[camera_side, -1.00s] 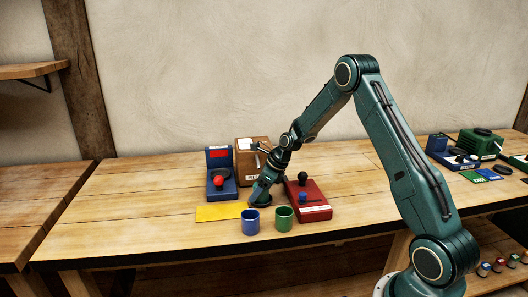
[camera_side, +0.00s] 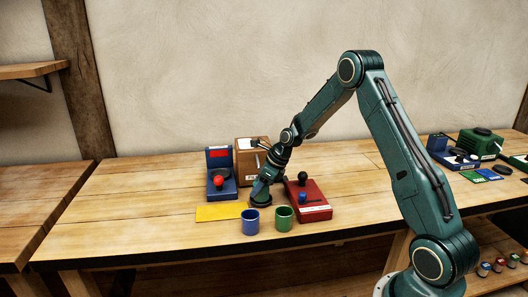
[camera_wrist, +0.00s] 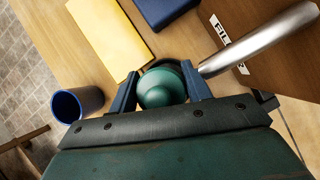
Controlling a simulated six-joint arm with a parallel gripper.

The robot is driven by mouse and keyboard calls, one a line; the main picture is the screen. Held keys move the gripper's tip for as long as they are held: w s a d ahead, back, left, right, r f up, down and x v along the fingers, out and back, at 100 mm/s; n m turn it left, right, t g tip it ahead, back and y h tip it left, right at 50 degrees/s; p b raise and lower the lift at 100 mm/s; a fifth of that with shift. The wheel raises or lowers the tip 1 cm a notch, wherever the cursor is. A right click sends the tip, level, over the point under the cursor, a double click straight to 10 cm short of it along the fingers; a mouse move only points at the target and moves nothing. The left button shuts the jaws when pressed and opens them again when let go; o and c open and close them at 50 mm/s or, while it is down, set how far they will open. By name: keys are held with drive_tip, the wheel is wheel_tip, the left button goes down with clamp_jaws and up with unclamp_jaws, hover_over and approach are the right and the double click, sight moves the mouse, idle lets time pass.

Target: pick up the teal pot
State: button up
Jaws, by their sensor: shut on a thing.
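The teal pot (camera_wrist: 162,87) is a rounded, smooth thing between the two blue fingers of my gripper (camera_wrist: 158,82) in the wrist view. The fingers are closed on its sides. In the side view my gripper (camera_side: 263,193) points down over the bench, between the yellow sheet and the red unit. There the pot (camera_side: 262,201) shows only as a dark teal shape at the fingertips. I cannot tell whether its base touches the bench.
A yellow sheet (camera_side: 221,211) lies to the left; a blue cup (camera_side: 250,222) and green cup (camera_side: 284,218) stand in front. A red unit (camera_side: 311,208) is close on the right. Behind are a blue unit (camera_side: 220,160) and a brown box (camera_side: 247,158) with a metal rod (camera_wrist: 262,38).

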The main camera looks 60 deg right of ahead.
wheel_tip(320, 180, up, 6)
drive_tip(key=shift+w+r, duration=0.1)
drive_tip(key=s+a, duration=1.3)
drive_tip(key=s, duration=0.1)
drive_tip(key=shift+a+f, duration=0.25)
drive_tip(key=shift+a, duration=0.15)
drive_tip(key=shift+w, duration=0.15)
drive_tip(key=w+r+n, duration=0.1)
drive_tip(key=w+r, duration=0.3)
drive_tip(key=w, duration=0.3)
drive_tip(key=w+r+n+g+y, duration=0.1)
drive_tip(key=w+r+n, duration=0.1)
drive_tip(key=w+r, duration=0.3)
drive_tip(key=w+r+n, duration=0.1)
drive_tip(key=w+r, duration=0.3)
drive_tip(key=w, duration=0.7)
drive_tip(key=shift+w+a+r+n+y, duration=0.2)
drive_tip(key=shift+a+n+y, duration=0.1)
drive_tip(key=shift+a+y, duration=0.1)
wheel_tip(320, 180, down, 16)
drive_tip(key=shift+r, duration=0.15)
idle(0.4)
